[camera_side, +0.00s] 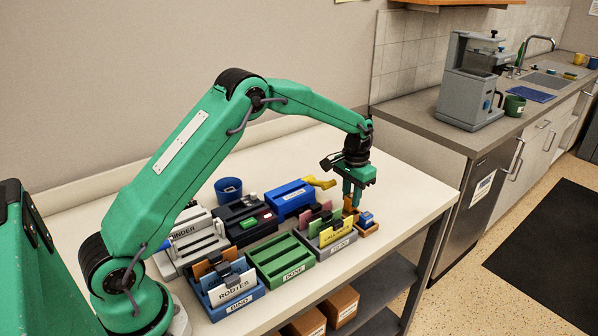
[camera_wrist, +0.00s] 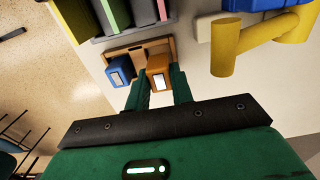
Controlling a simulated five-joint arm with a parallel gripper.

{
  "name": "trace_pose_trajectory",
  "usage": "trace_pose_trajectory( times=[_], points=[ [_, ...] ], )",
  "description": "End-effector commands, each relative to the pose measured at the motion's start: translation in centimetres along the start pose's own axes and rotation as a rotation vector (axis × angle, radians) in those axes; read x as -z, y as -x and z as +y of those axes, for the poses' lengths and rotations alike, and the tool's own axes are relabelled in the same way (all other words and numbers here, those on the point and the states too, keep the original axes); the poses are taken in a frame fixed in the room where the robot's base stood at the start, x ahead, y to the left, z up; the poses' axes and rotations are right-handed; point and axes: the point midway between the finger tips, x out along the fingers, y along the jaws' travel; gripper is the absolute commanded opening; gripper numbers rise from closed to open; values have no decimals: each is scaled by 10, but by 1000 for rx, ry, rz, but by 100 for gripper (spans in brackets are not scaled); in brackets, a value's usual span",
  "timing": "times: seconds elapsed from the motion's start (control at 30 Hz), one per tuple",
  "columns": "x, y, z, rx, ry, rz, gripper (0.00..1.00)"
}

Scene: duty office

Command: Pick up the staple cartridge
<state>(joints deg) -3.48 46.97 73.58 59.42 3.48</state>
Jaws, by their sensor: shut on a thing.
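A small orange staple cartridge (camera_wrist: 159,66) with a pale label is between the fingers of my green gripper (camera_wrist: 162,80) in the wrist view. The fingers are shut on it. A similar blue cartridge (camera_wrist: 119,71) sits beside it, to its left, in a small wooden tray (camera_wrist: 139,50). In the side view, my gripper (camera_side: 353,202) points down at the tray (camera_side: 371,231), near the table's right end, and the blue cartridge (camera_side: 366,217) shows in front. The fingers partly hide the orange cartridge there, and I cannot tell whether it is clear of the tray floor.
A grey sorter (camera_side: 331,248) with coloured cards stands just left of the tray. A green sorter (camera_side: 281,261) is further left. The table is bare to the right of the tray.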

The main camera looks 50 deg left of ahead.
Motion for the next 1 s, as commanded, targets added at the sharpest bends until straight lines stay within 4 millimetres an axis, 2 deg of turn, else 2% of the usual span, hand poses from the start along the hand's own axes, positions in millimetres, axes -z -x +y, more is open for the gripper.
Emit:
trace_pose_trajectory(
  times=[0.1, 0.6, 0.8, 1.0],
  points=[
    [-1, 19, 3, 0, -2, 2, 1],
    [-41, 68, 79, 0, -3, 1, 1],
    [-50, 80, 97, 0, -1, 0, 1],
    [-54, 84, 104, 0, 0, -1, 1]
  ],
)
